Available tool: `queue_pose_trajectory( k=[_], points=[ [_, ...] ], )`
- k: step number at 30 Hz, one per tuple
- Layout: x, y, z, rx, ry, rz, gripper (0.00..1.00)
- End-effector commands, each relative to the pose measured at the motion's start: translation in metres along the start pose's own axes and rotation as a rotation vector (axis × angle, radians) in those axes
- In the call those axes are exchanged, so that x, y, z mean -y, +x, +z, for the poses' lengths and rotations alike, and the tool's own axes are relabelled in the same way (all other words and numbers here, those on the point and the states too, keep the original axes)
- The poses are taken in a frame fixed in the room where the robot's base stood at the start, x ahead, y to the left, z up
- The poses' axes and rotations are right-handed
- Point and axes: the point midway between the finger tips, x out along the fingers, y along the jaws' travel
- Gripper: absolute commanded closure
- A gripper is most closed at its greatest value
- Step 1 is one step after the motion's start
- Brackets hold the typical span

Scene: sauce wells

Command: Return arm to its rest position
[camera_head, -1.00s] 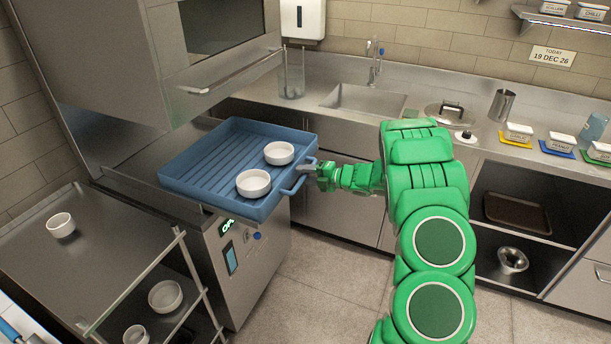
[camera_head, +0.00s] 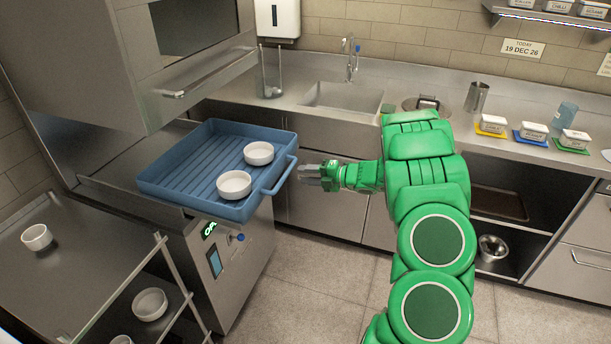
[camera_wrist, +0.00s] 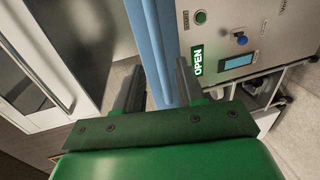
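My green arm (camera_head: 428,190) reaches in from the lower right in the head view. My gripper (camera_head: 306,172) is beside the handle of the blue tray (camera_head: 180,190), just to its right, with a small gap between them. In the wrist view my gripper (camera_wrist: 160,85) shows two dark fingers spread apart with nothing held between them. The blue tray's edge (camera_wrist: 152,40) passes beyond the fingers. Two white bowls sit in the tray, one nearer (camera_head: 234,185) and one farther (camera_head: 259,153).
The tray rests on the machine (camera_head: 235,265), whose panel reads OPEN (camera_wrist: 197,60). The machine's raised hood (camera_head: 100,60) is above. A steel rack (camera_head: 75,270) with white bowls stands at lower left. A counter with a sink (camera_head: 340,98) runs behind. Floor (camera_head: 320,290) is clear.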

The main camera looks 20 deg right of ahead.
Motion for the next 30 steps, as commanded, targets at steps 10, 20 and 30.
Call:
queue_pose_trajectory(
  k=[10, 20, 30],
  points=[
    [-0.001, 0.001, 0.001, 0.004, 0.0, -0.003, 0.62],
    [-0.038, 0.005, 0.039, 0.212, 0.032, -0.121, 0.62],
    [-0.099, -0.014, 0.073, 0.549, 0.145, -0.229, 0.62]
  ],
)
